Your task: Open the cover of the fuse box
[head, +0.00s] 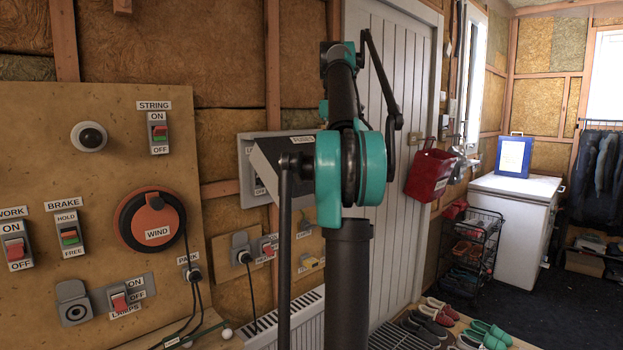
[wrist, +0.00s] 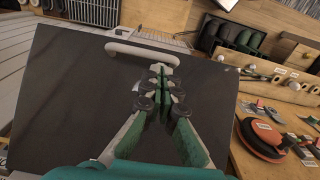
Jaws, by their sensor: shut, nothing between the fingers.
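The fuse box (head: 247,167) is a grey wall unit left of the white door, with its cover (head: 285,162) tilted out from it. A small label that seems to read "FUSES" is on the cover's top edge. In the wrist view the cover (wrist: 75,95) is a broad dark panel with a pale bar handle (wrist: 128,51) near its far edge. My gripper (wrist: 166,72) is shut and empty over the panel, its fingertips close to the handle's right end. I cannot tell whether they touch. In the head view my arm hides the gripper and part of the cover.
A wooden switch board (head: 75,200) with a round red wind dial (head: 150,220) stands at the left. A white radiator (head: 295,318) is below the fuse box. A red bag (head: 430,175), a wire rack (head: 470,245) and a white chest (head: 515,215) are at the right.

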